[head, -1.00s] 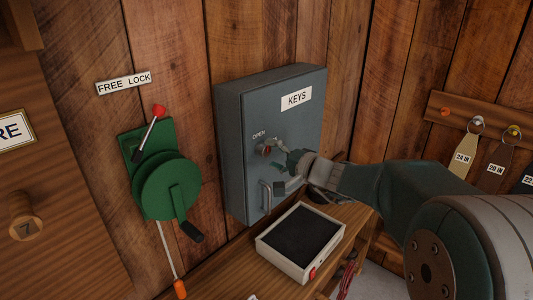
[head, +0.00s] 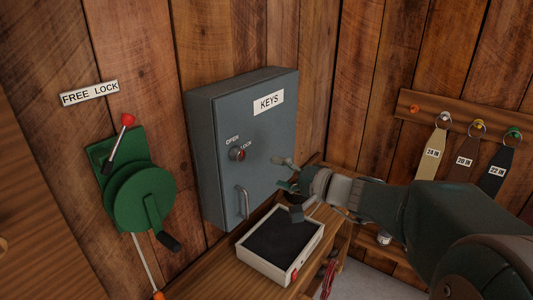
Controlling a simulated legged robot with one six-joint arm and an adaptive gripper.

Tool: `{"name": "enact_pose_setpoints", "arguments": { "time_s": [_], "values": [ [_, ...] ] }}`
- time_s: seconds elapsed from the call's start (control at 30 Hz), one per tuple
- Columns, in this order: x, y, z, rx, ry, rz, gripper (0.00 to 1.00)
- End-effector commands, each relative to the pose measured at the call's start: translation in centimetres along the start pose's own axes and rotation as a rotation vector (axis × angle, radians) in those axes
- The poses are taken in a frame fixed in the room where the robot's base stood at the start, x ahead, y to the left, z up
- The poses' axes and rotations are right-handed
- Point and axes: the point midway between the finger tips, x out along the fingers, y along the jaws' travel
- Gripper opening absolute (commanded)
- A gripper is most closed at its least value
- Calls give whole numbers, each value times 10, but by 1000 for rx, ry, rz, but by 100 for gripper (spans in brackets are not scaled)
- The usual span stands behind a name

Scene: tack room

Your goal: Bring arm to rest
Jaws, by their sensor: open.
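My gripper (head: 286,176) is in the middle of the head view, at the end of my arm that reaches in from the right. It is open with nothing between its fingers. It is apart from the grey key cabinet (head: 215,165), in front and to the right of the cabinet's door. The cabinet is shut. Its round lock knob (head: 237,154), with a red mark, sits by the OPEN and LOCK labels. The bar handle (head: 243,202) is below the knob.
A white-rimmed tray (head: 252,263) with a dark inside lies on the wooden bench (head: 205,284) below my gripper. A green winch (head: 140,195) with a red-tipped lever is on the left wall. Several tagged straps hang from a peg rail (head: 405,101) at right.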

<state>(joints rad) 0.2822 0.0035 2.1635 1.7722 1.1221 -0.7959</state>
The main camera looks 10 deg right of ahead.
Motion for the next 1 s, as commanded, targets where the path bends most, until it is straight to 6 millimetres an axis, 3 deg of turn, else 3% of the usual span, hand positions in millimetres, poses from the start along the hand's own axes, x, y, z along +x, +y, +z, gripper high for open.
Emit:
{"name": "enact_pose_setpoints", "arguments": {
  "time_s": [0.27,0.5,0.73,1.0],
  "values": [
    [-16,5,78,-96,-205,221,84],
    [-48,24,133,-217,-334,463,84],
    [-90,44,164,-362,-386,697,84],
    [-143,63,174,-568,-361,955,84]
  ]
}}
